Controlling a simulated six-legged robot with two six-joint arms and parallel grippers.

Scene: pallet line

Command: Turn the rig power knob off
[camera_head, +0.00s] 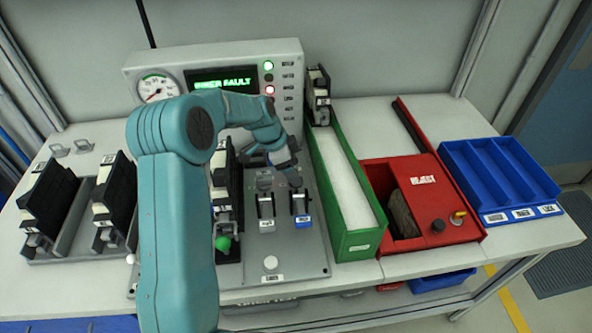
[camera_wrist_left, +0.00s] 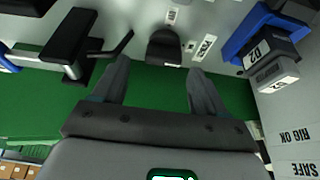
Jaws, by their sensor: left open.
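A black round knob (camera_wrist_left: 165,47) shows in the left wrist view, just beyond and between my left fingertips on a light panel face, with small labels beside it. I take it to be the rig power knob; the jaws look apart from it. My left gripper (camera_wrist_left: 160,80) is open and empty. In the head view the left gripper (camera_head: 277,160) is over the back of the grey test fixture (camera_head: 290,262), in front of the instrument console (camera_head: 215,57). The knob is hidden there by my arm and gripper. My right gripper is not in view.
A blue lever (camera_wrist_left: 262,40) and a black lever (camera_wrist_left: 75,42) flank the fingers. A green bin (camera_head: 358,243), red box (camera_head: 470,232) and blue tray (camera_head: 485,180) stand to the right. Black modules (camera_head: 45,205) stand left. The console has a gauge (camera_head: 157,88) and lit lamps.

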